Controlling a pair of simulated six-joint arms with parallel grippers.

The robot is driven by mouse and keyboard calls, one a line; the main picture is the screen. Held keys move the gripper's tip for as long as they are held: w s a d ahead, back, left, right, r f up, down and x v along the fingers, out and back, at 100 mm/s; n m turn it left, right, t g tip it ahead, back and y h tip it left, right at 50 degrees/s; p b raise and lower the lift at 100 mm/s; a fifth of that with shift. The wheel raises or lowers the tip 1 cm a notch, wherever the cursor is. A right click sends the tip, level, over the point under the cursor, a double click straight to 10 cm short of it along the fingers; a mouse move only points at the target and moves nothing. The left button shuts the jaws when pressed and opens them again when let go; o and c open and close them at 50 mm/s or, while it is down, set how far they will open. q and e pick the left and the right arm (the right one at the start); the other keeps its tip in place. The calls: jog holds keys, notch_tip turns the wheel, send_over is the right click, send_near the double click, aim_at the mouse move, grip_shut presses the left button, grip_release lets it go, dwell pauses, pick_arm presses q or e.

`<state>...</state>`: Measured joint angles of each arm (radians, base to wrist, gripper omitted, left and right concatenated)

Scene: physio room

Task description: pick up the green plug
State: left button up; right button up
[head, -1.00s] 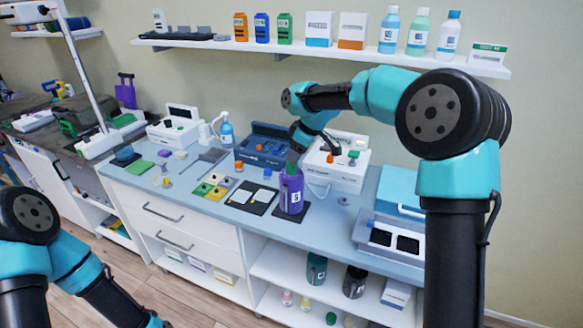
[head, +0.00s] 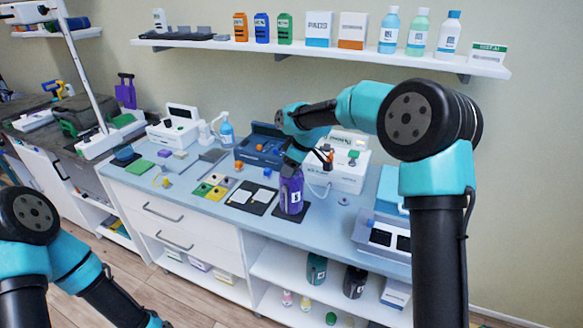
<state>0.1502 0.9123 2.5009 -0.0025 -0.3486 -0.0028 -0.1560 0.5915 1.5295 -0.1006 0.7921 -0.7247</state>
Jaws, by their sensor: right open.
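A small green plug (head: 353,154) shows on top of the white box unit (head: 349,178) at the back of the bench. My right gripper (head: 296,154) points down over the purple bottle (head: 291,193), left of the green plug and apart from it. It is open with nothing seen between its fingers, though its tips are small and dark. It hides the bottle's top. Only links of my left arm show at the lower left; its gripper is out of view.
An orange piece (head: 325,156) sits between my right gripper and the green plug. A blue open case (head: 262,148) stands to the left. A grey-blue box (head: 383,232) is at the right. The wall shelf (head: 330,50) runs above my right arm.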

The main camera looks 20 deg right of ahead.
dwell(0.4)
jog(key=c, duration=0.8)
jog(key=shift+r, duration=1.55)
jog(key=shift+s+r, duration=0.1)
jog(key=shift+r, duration=0.2)
jog(key=s+a, duration=0.1)
jog(key=s, duration=0.4)
jog(key=s+a+r, duration=0.1)
jog(key=s+a, duration=0.1)
jog(key=s, duration=0.3)
jog(key=s+a, duration=0.1)
jog(key=s, duration=0.4)
jog(key=shift+s+a+r, duration=0.1)
jog(key=shift+a+r, duration=0.1)
jog(key=shift+a, duration=0.05)
